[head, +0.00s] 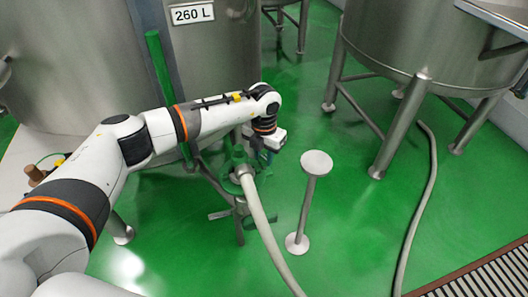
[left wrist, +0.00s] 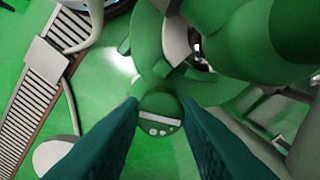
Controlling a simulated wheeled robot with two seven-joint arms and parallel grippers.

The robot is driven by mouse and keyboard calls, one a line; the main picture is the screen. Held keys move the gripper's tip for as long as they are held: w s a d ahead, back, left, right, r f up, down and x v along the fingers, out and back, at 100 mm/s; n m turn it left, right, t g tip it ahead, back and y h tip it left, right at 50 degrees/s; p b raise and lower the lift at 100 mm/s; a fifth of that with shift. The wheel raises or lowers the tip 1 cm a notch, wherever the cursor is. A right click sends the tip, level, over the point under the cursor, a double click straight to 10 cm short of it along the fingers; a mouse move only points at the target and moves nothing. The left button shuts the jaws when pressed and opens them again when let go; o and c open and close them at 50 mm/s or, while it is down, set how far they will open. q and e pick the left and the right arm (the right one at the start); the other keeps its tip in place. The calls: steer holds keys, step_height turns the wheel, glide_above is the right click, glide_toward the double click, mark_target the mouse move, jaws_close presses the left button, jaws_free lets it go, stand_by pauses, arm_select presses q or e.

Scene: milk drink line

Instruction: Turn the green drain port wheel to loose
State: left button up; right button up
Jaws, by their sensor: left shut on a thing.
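The green drain port wheel (head: 226,180) is on the drain port low in front of the tank, with a grey hose running from the port toward the viewer. My left gripper (head: 258,158) is at the right side of the wheel, partly hidden by its own wrist. In the left wrist view, the two teal fingers of my left gripper (left wrist: 160,118) close on a round green knob of the wheel (left wrist: 160,104). White marks show on the knob. The wheel's body spreads behind and above it. My right gripper is not in view.
The hose (head: 267,229) hangs just below the port. A small round-topped metal stand (head: 316,163) is close to the right of the gripper. A steel tank on legs (head: 405,50) stands at the back right. A floor grate (head: 480,280) is at the lower right.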

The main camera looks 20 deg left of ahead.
mark_target(264, 157)
arm_select(q)
steer(key=shift+n, duration=0.5)
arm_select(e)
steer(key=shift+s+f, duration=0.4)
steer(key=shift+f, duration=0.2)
arm_select(q)
steer(key=o, duration=1)
steer(key=shift+r, duration=0.3)
step_height(264, 157, up, 12)
steer(key=shift+f+p, duration=0.25)
steer(key=shift+p, duration=0.35)
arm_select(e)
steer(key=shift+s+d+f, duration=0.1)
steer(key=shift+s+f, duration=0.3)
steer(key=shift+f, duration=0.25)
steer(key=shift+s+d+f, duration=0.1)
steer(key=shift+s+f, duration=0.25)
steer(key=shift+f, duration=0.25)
